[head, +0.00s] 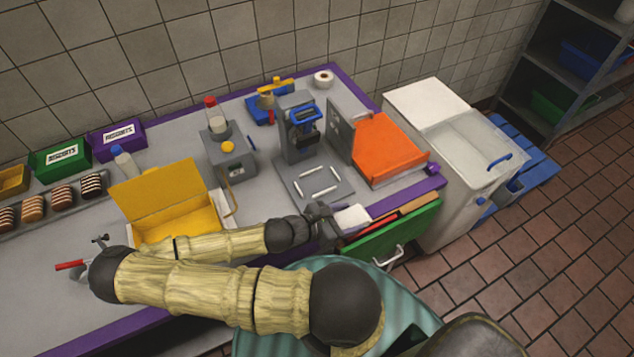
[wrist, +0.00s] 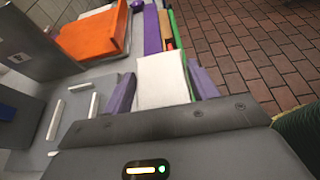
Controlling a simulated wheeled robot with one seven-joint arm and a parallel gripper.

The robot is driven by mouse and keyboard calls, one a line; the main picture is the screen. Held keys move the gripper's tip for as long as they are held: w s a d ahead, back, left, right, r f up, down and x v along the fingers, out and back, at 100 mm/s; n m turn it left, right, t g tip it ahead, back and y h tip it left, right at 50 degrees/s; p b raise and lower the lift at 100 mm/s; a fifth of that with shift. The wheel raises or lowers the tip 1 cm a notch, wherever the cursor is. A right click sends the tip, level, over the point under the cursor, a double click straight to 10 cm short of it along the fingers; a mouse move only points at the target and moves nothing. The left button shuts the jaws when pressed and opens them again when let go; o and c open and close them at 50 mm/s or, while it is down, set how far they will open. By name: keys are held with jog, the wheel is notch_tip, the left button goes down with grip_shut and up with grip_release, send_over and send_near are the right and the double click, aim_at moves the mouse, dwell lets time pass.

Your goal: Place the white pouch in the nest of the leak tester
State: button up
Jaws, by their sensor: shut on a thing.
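The white pouch (head: 352,218) is held out in front of my gripper (head: 335,214), near the front edge of the counter. In the wrist view the pouch (wrist: 163,80) lies between the two purple fingers of my gripper (wrist: 160,92), which is shut on it. The leak tester (head: 299,128) is a grey upright device with a blue handle. Its grey base plate carries several white strips that border the nest (head: 319,184), which looks empty. The pouch is to the right of and nearer than the nest. In the wrist view the strips (wrist: 55,120) are at left.
An open green drawer (head: 398,236) is at the counter's front. A yellow box (head: 160,200) is open at left. A grey unit with a yellow button (head: 228,147) stands left of the tester.

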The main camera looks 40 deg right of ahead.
jog(key=shift+w+f, duration=0.1)
jog(key=b, duration=0.1)
jog(key=w+b, duration=0.1)
jog(key=b, duration=0.1)
jog(key=shift+d+f, duration=0.15)
jog(key=shift+f, duration=0.15)
jog(key=w+b, duration=0.1)
jog(key=b, duration=0.1)
jog(key=shift+w+d+r+b, duration=0.1)
jog(key=shift+w+d+b, duration=0.1)
jog(key=shift+w+b, duration=0.2)
jog(key=p, duration=0.2)
send_over(315, 184)
jog(key=shift+r, duration=0.3)
jog(key=shift+f+p, duration=0.55)
jog(key=shift+f, duration=1.25)
